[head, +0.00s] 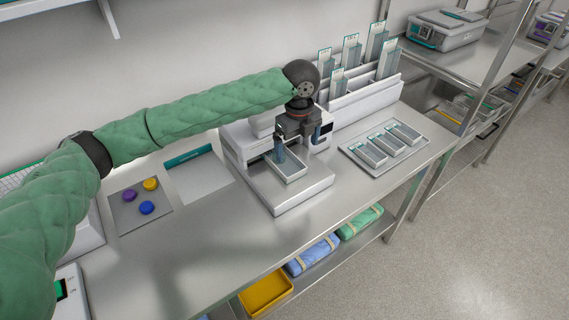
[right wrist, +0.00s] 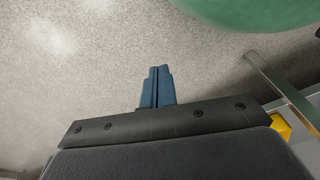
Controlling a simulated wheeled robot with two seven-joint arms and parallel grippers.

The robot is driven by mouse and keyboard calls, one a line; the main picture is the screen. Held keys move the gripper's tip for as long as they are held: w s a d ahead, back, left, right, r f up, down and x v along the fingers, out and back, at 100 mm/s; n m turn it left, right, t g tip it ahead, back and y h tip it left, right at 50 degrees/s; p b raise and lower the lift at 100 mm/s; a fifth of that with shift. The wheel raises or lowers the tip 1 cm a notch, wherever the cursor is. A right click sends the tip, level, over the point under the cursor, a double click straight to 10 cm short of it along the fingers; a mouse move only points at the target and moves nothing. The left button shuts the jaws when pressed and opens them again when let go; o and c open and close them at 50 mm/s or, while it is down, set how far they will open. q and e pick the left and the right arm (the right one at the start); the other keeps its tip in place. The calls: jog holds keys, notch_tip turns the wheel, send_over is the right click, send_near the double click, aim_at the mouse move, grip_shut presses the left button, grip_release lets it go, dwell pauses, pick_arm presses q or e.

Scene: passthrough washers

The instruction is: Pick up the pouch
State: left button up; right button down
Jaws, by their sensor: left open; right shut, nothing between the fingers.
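A pouch (head: 291,167), flat and grey with a pale rim, lies on the bed of a white machine (head: 314,188). My left gripper (head: 279,153) is open and points down at the pouch's far left part. Its blue fingers hide a bit of the pouch. I cannot tell whether they touch it. More pouches lie in a row on a flat tray (head: 427,143), and others stand upright in a white rack (head: 360,103). My right gripper (right wrist: 158,72) is shut and empty, over the speckled floor in the right wrist view. It is not visible in the head view.
A mat with purple, yellow and blue discs (head: 147,208) lies left of a grey panel (head: 197,177). Blue (head: 312,256) and green (head: 360,222) bundles and a yellow bin (head: 266,292) sit on the lower shelf. The table front (head: 255,245) is clear.

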aim_at(297, 172)
pick_arm(q)
jog(key=f+b, duration=0.1)
jog(key=w+f+b, duration=0.1)
jog(key=f, duration=0.1)
jog(key=shift+f+b, duration=0.55)
jog(key=shift+f, duration=0.1)
pick_arm(e)
jog(key=w+a+r, duration=0.2)
jog(key=w+r, duration=0.3)
jog(key=r, duration=0.2)
pick_arm(q)
notch_tip(297, 172, down, 2)
jog(key=shift+w+f+p, duration=0.1)
jog(key=shift+f+p, duration=0.05)
jog(key=shift+p, duration=0.35)
jog(key=shift+f+p, duration=0.3)
jog(key=shift+f, duration=0.05)
notch_tip(297, 172, down, 3)
jog(key=shift+f+p, duration=0.1)
jog(key=shift+p, duration=0.85)
jog(key=shift+f, duration=0.7)
pick_arm(e)
notch_tip(297, 172, down, 8)
jog(key=s+d, duration=0.2)
jog(key=shift+s+d, duration=0.2)
jog(key=shift+d, duration=0.15)
